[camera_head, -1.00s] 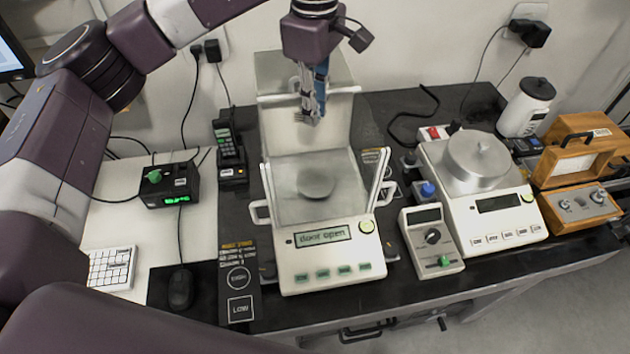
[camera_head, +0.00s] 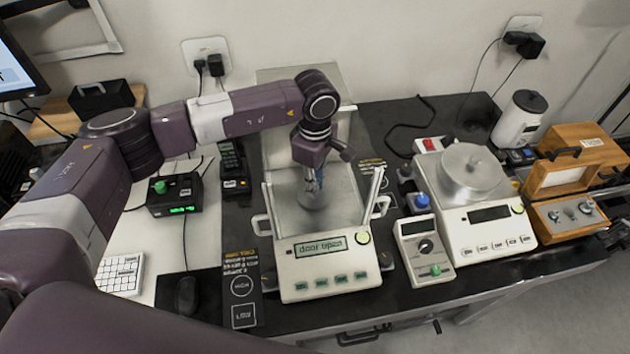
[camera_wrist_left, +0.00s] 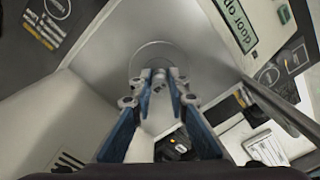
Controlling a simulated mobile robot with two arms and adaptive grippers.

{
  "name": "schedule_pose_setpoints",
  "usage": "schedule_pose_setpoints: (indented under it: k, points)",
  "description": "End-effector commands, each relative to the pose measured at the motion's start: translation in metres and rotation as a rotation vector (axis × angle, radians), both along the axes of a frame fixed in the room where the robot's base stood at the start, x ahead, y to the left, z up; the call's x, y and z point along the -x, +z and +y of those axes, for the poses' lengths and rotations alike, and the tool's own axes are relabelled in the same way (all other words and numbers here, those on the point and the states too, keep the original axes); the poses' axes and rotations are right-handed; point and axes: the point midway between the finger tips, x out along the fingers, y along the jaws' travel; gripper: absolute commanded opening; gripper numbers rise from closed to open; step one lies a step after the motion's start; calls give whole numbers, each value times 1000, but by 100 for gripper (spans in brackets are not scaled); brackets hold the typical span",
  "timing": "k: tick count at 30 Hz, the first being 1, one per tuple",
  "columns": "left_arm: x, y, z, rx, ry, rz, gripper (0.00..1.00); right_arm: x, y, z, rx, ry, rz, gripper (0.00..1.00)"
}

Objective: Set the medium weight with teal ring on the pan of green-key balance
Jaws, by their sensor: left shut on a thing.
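The green-key balance (camera_head: 328,275) stands near the middle of the bench, its display reading "door open" and its chamber open at the top. Its round pan (camera_head: 313,204) is partly hidden by my left gripper (camera_head: 313,186), which points straight down into the chamber. In the left wrist view the fingertips (camera_wrist_left: 159,80) come together in front of the pan (camera_wrist_left: 157,52). The left gripper is shut on a small weight, mostly hidden between the fingertips. Its teal ring cannot be made out, nor whether it touches the pan. My right gripper is not in view.
Raised clear panels (camera_head: 371,196) flank the chamber close to my gripper. A second balance (camera_head: 488,232) with a covered pan and a small control box (camera_head: 424,249) stand to the right. A wooden case (camera_head: 567,175) is farther right. A black box with a green knob (camera_head: 172,195) stands left.

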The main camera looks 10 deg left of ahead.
Motion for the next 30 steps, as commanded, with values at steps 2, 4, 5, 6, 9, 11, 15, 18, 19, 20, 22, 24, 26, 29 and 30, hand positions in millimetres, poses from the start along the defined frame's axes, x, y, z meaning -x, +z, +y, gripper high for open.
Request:
schedule_pose_setpoints:
  k: [2, 4, 5, 6, 9, 11, 15, 18, 19, 20, 22, 24, 26, 29, 30]
  points:
    - [0, -4, 0, 1, 1, -2, 0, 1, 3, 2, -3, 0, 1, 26]
    - [-1, -5, 0, 1, 1, -3, 0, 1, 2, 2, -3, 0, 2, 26]
    - [-1, -5, 0, 1, 1, -3, 0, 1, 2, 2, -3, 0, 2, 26]
    - [-1, -5, 0, 1, 1, -3, 0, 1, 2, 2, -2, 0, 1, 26]
    - [-1, -6, 0, 1, 1, -3, 0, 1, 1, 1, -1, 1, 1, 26]
    - [-1, -8, 0, 1, 1, -3, 0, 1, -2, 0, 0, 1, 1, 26]
    - [-1, -8, 0, 1, 1, -2, 24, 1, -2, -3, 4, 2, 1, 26]
    - [-1, -8, 0, 1, 1, -2, 33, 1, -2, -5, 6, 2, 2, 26]
    - [-1, -8, 0, 1, 1, -2, 33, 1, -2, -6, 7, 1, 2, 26]
    - [-1, -8, 0, 1, 1, -2, 33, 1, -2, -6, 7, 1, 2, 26]
    - [-1, -8, 0, 1, 1, -2, 33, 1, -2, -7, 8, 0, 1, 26]
    - [-1, -8, 0, 1, 1, -2, 33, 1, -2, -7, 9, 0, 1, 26]
    - [-1, -7, 0, 1, 1, -2, 33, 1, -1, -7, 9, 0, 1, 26]
    - [-1, -2, 0, 1, 1, -2, 33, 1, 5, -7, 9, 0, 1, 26]
    - [-2, 0, 0, 1, 1, -5, 33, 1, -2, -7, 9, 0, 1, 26]
